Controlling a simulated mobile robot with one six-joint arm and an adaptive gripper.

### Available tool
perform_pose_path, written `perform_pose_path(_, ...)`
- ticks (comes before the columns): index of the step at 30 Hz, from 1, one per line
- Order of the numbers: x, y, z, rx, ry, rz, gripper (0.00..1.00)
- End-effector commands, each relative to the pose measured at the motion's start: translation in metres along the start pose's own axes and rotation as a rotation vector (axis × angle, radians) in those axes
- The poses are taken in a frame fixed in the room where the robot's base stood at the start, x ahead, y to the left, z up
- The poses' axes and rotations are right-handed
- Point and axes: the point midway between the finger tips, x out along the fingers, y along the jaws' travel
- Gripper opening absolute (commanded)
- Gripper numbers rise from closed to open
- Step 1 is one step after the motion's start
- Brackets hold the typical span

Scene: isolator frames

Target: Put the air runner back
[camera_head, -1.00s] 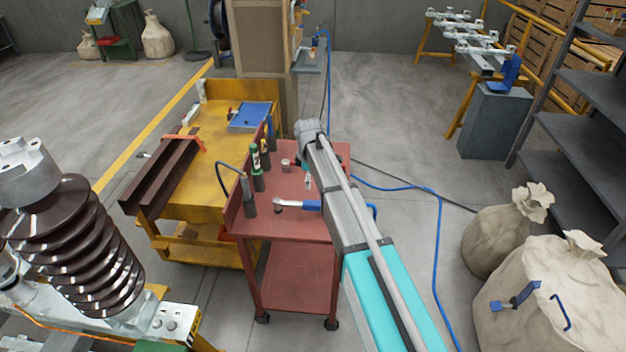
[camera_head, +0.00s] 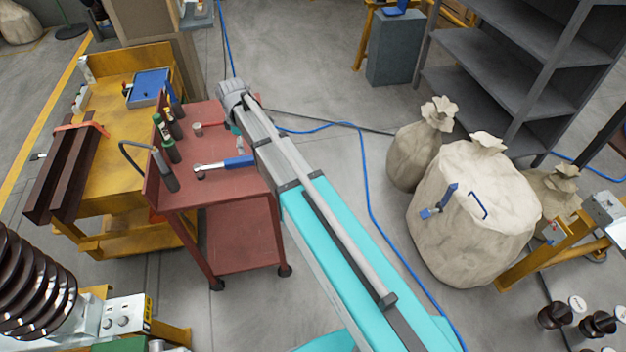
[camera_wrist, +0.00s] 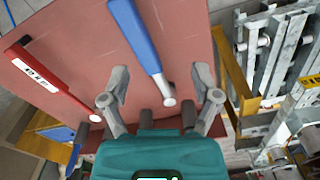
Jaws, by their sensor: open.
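I cannot single out the air runner for sure. On the red cart (camera_head: 228,183) in the head view, a dark upright tool with a curved black hose (camera_head: 167,176) stands at the left edge. A silver wrench with a blue handle (camera_head: 238,162) lies on the cart top. In the wrist view, my gripper (camera_wrist: 158,82) is open, its fingers spread and empty above a red surface. A blue-handled tool (camera_wrist: 137,35) with a silver end lies beyond and between the fingers. A red tool with a white label (camera_wrist: 45,78) lies to the left. The gripper is hidden in the head view.
A yellow bench (camera_head: 115,100) with a blue tray (camera_head: 148,87) and dark beams stands left of the cart. Several dark green-necked bottles (camera_head: 168,150) stand near the cart's left edge. Beige sacks (camera_head: 470,215) and grey shelving (camera_head: 490,100) are right. A blue hose (camera_head: 368,190) crosses the floor.

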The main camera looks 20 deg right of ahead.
Motion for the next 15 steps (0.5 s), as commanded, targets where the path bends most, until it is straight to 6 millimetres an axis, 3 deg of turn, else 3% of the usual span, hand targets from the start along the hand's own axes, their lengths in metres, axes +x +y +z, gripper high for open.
perform_pose_path(1, 0.000, -0.015, 0.026, 0.083, 0.000, 0.000, 0.80)
perform_pose_path(6, 0.000, -0.050, 0.097, 0.411, 0.000, 0.000, 0.80)
perform_pose_path(12, 0.000, -0.097, 0.172, 0.805, 0.000, 0.000, 0.80)
perform_pose_path(15, 0.000, -0.118, 0.200, 0.973, 0.000, 0.000, 0.80)
